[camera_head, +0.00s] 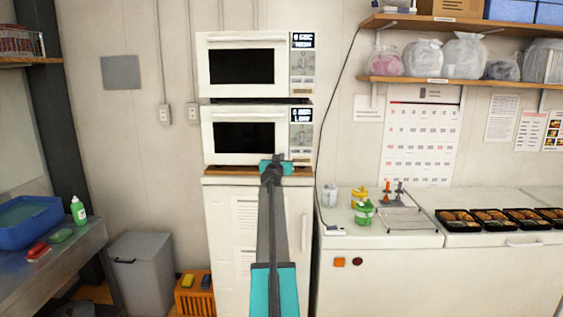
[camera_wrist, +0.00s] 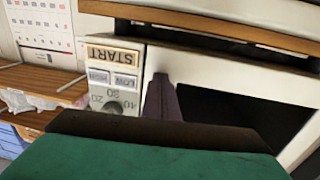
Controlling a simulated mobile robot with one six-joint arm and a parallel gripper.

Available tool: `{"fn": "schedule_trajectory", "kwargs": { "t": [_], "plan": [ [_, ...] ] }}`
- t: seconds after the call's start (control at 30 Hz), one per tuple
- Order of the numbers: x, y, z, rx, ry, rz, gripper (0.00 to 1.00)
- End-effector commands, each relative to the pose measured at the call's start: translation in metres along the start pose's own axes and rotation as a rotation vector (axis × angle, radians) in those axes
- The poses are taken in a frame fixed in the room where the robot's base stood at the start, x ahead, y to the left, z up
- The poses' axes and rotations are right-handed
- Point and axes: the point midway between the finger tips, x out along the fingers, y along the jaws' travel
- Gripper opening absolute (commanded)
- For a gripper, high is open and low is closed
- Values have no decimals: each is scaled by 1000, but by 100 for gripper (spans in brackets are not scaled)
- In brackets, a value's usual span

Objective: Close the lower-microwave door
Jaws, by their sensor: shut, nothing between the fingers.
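The lower microwave (camera_head: 302,145) is white, with a dark door window and a control panel at its right. Its door (camera_head: 214,137) looks flush with the front; I cannot tell whether a small gap remains. My gripper (camera_head: 280,159) is shut and empty, in front of the lower right part of this microwave. In the wrist view, which is upside down, my gripper (camera_wrist: 162,92) shows as a dark finger near the seam between the control panel (camera_wrist: 115,75) and the door (camera_wrist: 187,78). I cannot tell whether it touches. My arm hides part of the cabinet below.
The upper microwave (camera_head: 302,72) sits directly above, with its door looking shut. A white cabinet (camera_head: 222,235) carries both. A white counter (camera_head: 410,232) with bento trays (camera_head: 458,222) is at the right. A grey bin (camera_head: 140,270) and orange crate (camera_head: 193,300) stand at the left.

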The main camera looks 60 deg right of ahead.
Motion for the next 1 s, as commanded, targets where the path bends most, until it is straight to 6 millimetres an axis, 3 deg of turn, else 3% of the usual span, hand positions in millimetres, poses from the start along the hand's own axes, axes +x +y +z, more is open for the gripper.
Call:
{"fn": "schedule_trajectory", "kwargs": {
  "t": [1.0],
  "plan": [
    [-109,5,6,2,-8,5,0]
  ]
}}
